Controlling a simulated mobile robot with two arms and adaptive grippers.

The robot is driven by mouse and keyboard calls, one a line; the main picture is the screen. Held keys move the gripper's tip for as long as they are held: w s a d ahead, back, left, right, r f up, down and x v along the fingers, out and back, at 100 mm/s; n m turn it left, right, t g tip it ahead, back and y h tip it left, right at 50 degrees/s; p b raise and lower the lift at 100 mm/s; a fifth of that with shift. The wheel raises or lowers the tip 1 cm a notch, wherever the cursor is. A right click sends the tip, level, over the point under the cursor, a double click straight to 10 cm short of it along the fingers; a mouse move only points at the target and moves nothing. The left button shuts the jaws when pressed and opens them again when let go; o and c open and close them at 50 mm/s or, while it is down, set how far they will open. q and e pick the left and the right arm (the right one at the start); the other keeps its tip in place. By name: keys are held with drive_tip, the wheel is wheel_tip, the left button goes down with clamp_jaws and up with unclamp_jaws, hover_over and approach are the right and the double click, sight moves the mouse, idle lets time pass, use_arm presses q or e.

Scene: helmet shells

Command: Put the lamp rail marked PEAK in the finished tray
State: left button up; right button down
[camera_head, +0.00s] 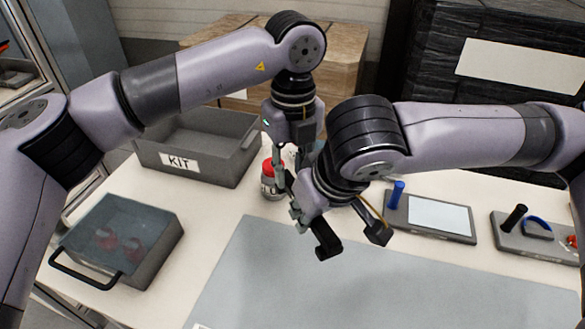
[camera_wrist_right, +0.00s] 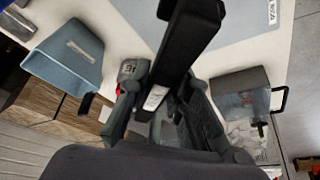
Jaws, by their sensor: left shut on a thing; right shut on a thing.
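A black bar, which I take to be the lamp rail (camera_head: 326,241), slants down in front of my right arm in the head view. In the right wrist view the lamp rail (camera_wrist_right: 188,40) crosses the middle, with a white label too small to read. My left gripper (camera_head: 284,178) is shut at its upper part, as far as I can see. My right gripper (camera_head: 302,208) is shut on it lower down. The two grippers are close together, partly hiding each other. A blue-grey tray (camera_wrist_right: 62,62) with an unreadable label shows in the right wrist view; I cannot tell if it is the finished tray.
A grey KIT bin (camera_head: 235,165) stands behind, left of a red-capped jar (camera_head: 272,184). A clear-lidded box (camera_head: 150,262) with a black handle is at front left. A grey mat (camera_head: 330,295) is clear. A fixture (camera_head: 435,216) with a blue handle lies right.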

drive_tip(key=c, duration=1.8)
unclamp_jaws()
drive_tip(key=shift+s+a, duration=0.15)
drive_tip(key=shift+a, duration=0.1)
drive_tip(key=shift+c, duration=0.2)
drive_tip(key=o, duration=0.5)
drive_tip(key=shift+d, duration=0.1)
